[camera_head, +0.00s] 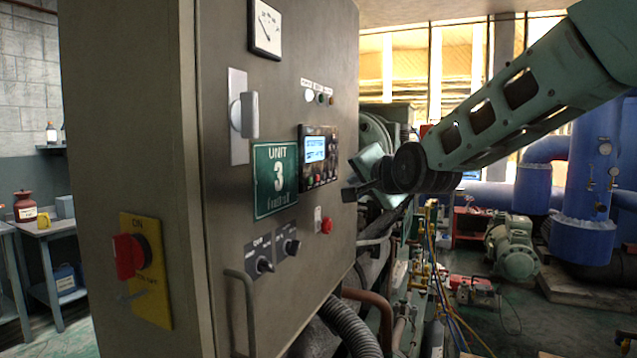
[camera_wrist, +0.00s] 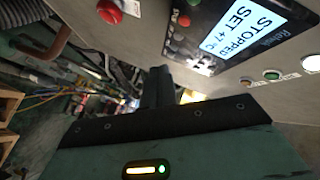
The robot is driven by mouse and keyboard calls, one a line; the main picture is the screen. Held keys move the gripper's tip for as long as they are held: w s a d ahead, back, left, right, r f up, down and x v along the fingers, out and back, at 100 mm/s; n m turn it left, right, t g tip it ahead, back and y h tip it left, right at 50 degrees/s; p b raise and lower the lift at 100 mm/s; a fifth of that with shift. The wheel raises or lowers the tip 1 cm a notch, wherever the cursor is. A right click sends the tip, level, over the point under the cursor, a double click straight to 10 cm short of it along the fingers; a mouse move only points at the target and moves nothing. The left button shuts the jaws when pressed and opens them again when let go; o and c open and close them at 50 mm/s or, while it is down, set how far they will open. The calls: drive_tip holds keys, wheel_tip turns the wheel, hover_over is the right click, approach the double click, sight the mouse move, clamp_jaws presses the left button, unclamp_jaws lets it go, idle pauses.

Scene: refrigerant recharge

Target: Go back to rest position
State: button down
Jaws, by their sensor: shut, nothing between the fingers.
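My gripper (camera_head: 352,191) is in front of the grey cabinet's control panel in the head view, just right of the controller (camera_head: 318,157) with its lit screen. My arm reaches in from the upper right. The fingers look shut and empty. In the wrist view the closed fingers (camera_wrist: 158,86) point past the panel's edge, and the controller's screen (camera_wrist: 255,30) reads "STOPPED SET +7 °C". I cannot tell whether the gripper touches the panel.
The grey cabinet (camera_head: 228,60) carries a green Unit 3 sign (camera_head: 276,179), a red button (camera_head: 326,225), two black knobs and a red rotary switch (camera_head: 128,256). Pipes and hoses (camera_head: 420,270) run below my gripper. Blue pipes (camera_head: 590,170) and a pump (camera_head: 515,248) stand at right.

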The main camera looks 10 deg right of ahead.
idle(0.3)
drive_tip(key=s+a+f+n+g+y, duration=0.1)
drive_tip(key=s+a+f+n+g, duration=0.35)
drive_tip(key=s+f, duration=0.45)
drive_tip(key=s+a+f+n+g, duration=0.45)
drive_tip(key=s+a+f, duration=0.2)
drive_tip(key=s, duration=0.35)
drive_tip(key=s+d+f+n+g+h, duration=0.1)
drive_tip(key=s+d+f+n+g, duration=0.1)
drive_tip(key=s, duration=0.8)
drive_tip(key=s+d+f+n+g+h, duration=0.1)
drive_tip(key=s+f+n+g, duration=0.3)
drive_tip(key=s, duration=0.7)
wheel_tip(320, 180, down, 4)
drive_tip(key=shift+s+d+r+n+h, duration=0.25)
drive_tip(key=shift+d+n+h, duration=0.2)
drive_tip(key=shift+n, duration=0.75)
drive_tip(key=shift+w+a, duration=0.1)
